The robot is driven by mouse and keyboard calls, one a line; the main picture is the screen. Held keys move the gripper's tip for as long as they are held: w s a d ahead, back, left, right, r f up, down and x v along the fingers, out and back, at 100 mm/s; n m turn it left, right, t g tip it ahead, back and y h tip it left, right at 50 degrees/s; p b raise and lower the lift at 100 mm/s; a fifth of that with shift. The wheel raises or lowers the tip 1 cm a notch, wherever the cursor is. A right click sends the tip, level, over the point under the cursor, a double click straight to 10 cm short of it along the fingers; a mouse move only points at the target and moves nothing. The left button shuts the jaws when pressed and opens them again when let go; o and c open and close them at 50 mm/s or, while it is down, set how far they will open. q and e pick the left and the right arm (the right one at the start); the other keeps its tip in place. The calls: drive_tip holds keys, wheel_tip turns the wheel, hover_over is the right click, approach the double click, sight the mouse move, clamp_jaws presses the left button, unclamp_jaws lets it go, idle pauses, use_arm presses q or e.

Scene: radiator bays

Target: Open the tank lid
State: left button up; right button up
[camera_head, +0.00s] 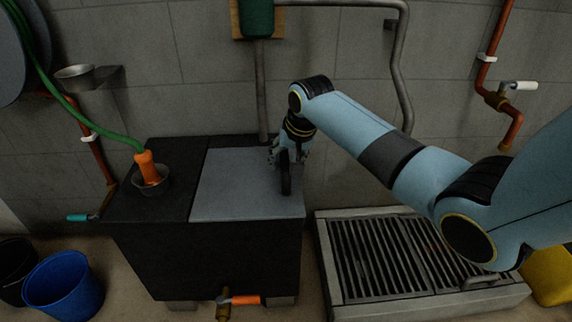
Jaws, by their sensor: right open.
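The tank (205,258) is a dark box standing against the wall, left of centre. Its lid (234,184) is a flat grey panel lying level over the right part of the tank's top. A dark upright handle (286,178) stands near the lid's right edge. My right gripper (286,158) points down at this handle, with its fingers open around or just above it; I cannot tell whether they touch it. The gripper partly hides the handle's upper end. My left gripper is not in view.
An orange nozzle (148,168) on a green hose stands in a cup on the tank's left top. A drain grate (385,262) lies right of the tank. An orange-handled tap (243,299) sticks out at the tank's front. A blue bucket (62,285) stands at left.

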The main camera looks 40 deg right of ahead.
drive_tip(key=shift+c, duration=0.4)
drive_tip(key=shift+f, duration=0.1)
clamp_jaws()
